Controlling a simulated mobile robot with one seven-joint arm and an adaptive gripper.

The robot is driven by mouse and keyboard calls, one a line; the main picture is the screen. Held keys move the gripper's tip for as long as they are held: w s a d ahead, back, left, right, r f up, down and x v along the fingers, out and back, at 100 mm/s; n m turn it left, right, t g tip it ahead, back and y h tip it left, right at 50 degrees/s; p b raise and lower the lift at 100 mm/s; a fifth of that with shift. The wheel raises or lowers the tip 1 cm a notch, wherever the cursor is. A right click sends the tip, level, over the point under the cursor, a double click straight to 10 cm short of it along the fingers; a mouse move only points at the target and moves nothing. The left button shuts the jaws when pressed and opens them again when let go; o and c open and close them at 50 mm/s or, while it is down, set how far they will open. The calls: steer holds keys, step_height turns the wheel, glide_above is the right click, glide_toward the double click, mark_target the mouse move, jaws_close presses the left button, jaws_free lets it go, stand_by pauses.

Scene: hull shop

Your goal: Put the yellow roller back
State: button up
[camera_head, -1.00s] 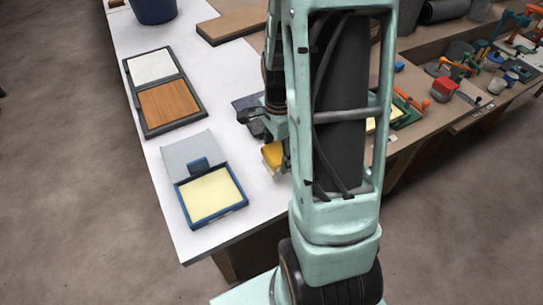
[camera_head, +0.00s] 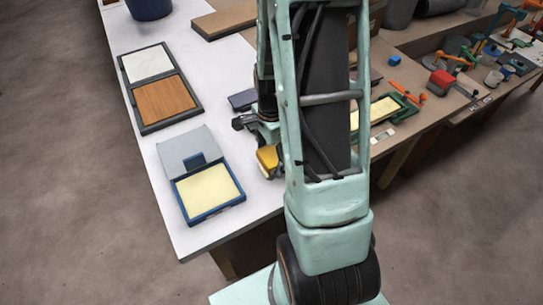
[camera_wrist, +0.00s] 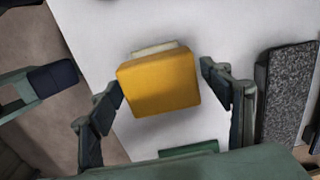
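The yellow roller (camera_head: 268,157) shows as a blocky yellow body with a pale strip along one side, near the right edge of the white table. In the wrist view the yellow roller (camera_wrist: 160,82) lies between my fingers. My gripper (camera_wrist: 163,82) has its fingers spread, one on each side of it. A small gap shows at the right finger; the left finger is close to or touching its side. My arm hides much of the gripper in the head view.
A blue tray (camera_head: 181,202) with a pale yellow pad and open grey lid stands left of my gripper. A framed board (camera_head: 148,126) lies behind it. A dark textured block (camera_wrist: 288,95) stands close to my right finger. A blue bucket (camera_head: 150,8) is at the back.

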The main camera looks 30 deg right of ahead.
mark_target(271, 155)
step_height(271, 155, up, 12)
steer(key=p, duration=0.1)
steer(key=shift+r+p, duration=0.2)
steer(key=shift+p, duration=0.15)
stand_by(0.4)
